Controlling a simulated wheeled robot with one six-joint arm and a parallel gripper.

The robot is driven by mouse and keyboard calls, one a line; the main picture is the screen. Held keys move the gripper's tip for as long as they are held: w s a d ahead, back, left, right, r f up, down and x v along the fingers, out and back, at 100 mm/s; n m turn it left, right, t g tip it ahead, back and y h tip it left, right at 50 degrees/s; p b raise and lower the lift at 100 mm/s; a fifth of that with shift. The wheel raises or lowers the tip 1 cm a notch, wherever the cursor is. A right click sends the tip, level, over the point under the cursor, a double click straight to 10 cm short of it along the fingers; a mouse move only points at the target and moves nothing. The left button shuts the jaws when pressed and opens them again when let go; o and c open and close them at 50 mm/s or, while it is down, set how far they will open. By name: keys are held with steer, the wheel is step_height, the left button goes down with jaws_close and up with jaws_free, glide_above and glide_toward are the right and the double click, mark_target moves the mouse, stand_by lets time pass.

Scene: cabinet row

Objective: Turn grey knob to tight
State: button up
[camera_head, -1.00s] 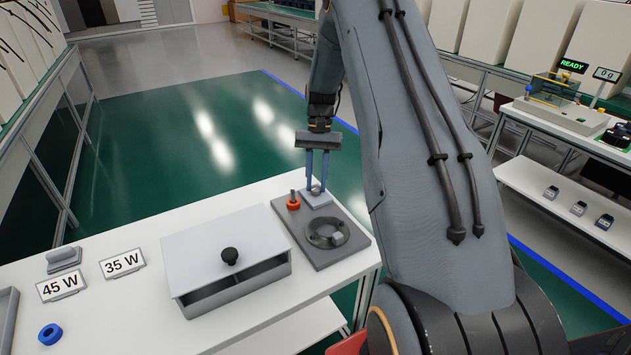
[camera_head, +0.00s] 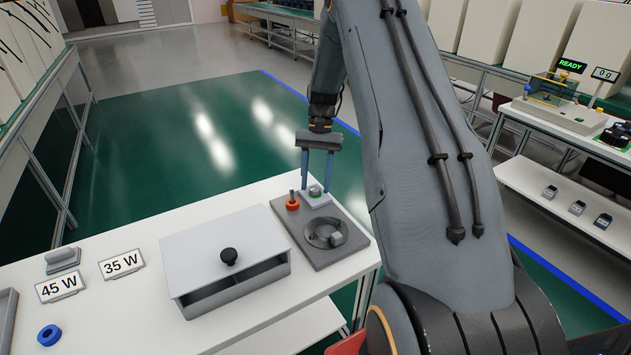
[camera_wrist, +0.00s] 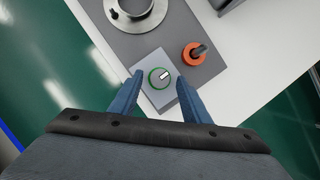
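The grey knob (camera_head: 315,191) sits on a small light-grey block at the far corner of a dark grey plate. In the wrist view the knob (camera_wrist: 160,77) has a green ring around it and a white pointer aimed toward the upper right. My gripper (camera_head: 316,183) points down over the knob. Its two blue fingers are spread apart, one on each side, with gaps to the knob in the wrist view. I cannot read any mark for tight.
An orange knob (camera_head: 293,203) stands beside the block, and a round metal ring (camera_head: 312,238) is on the same plate (camera_head: 318,259). A light-grey box (camera_head: 200,251) with a black knob stands left. Signs reading 45 W (camera_head: 60,287) and 35 W (camera_head: 122,263) stand farther left.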

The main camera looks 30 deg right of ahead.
steer(key=shift+r, duration=0.1)
steer(key=b+v, duration=0.1)
steer(key=v, duration=0.6)
steer(key=shift+d+r+b, duration=0.15)
steer(key=shift+r+b, duration=0.1)
steer(key=shift+b, duration=0.15)
steer(key=shift+w, duration=0.1)
steer(key=s+a+n+t+h, duration=0.1)
steer(key=s+a+n, duration=0.3)
steer(key=s+a, duration=0.5)
steer(key=s+a+n+t+h, duration=0.1)
steer(key=s+a+n, duration=0.3)
steer(key=s+a, duration=0.6)
steer(key=s+t, duration=0.1)
steer(key=s, duration=0.6)
steer(key=shift+s+r+t+h, duration=0.15)
steer(key=shift+r+t+h, duration=0.25)
